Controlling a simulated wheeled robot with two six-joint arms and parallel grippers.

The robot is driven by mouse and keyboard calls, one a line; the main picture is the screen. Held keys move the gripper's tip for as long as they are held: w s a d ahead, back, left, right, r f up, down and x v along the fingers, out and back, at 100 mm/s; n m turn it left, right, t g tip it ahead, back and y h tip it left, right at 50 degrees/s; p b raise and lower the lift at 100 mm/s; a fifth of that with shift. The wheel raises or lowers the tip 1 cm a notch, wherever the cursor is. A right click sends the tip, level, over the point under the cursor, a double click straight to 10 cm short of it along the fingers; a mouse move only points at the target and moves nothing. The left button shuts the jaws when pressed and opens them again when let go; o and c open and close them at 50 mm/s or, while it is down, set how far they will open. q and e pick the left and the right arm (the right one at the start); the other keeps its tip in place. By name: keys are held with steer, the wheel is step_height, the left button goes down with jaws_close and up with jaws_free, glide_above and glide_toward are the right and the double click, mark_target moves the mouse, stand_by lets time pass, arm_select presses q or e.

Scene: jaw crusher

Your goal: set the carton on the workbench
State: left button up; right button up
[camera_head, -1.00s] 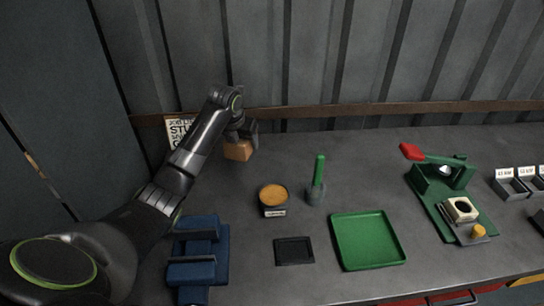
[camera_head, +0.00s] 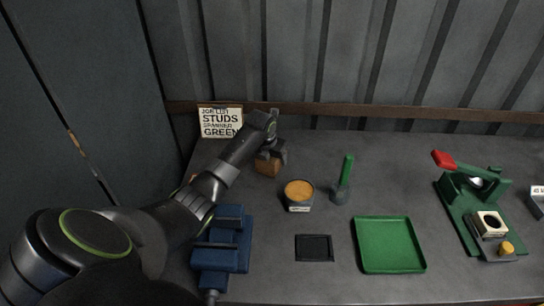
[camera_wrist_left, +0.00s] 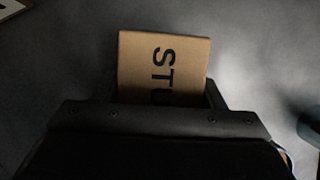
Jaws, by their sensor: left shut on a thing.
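The carton (camera_head: 268,167) is a small brown box at the back left of the workbench (camera_head: 300,155). In the left wrist view the carton (camera_wrist_left: 135,65) shows black letters reading "STU", and its lower part is hidden by the gripper. My left gripper (camera_head: 271,155) is shut on the carton from above. The carton is at or just above the bench top; I cannot tell whether it touches. My right gripper is not in view.
A job list sign (camera_head: 220,122) stands behind my left arm. A blue vise (camera_head: 223,243), a round tin (camera_head: 299,194), a green-handled tool in a holder (camera_head: 343,180), a black mat (camera_head: 314,248), a green tray (camera_head: 389,243) and a green press (camera_head: 468,205) occupy the bench.

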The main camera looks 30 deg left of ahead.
arm_select(q)
steer(key=o, duration=1.4)
steer(key=shift+c, duration=0.2)
steer(key=shift+r, duration=0.2)
steer(key=v, duration=1.2)
steer(key=shift+d+f, duration=0.1)
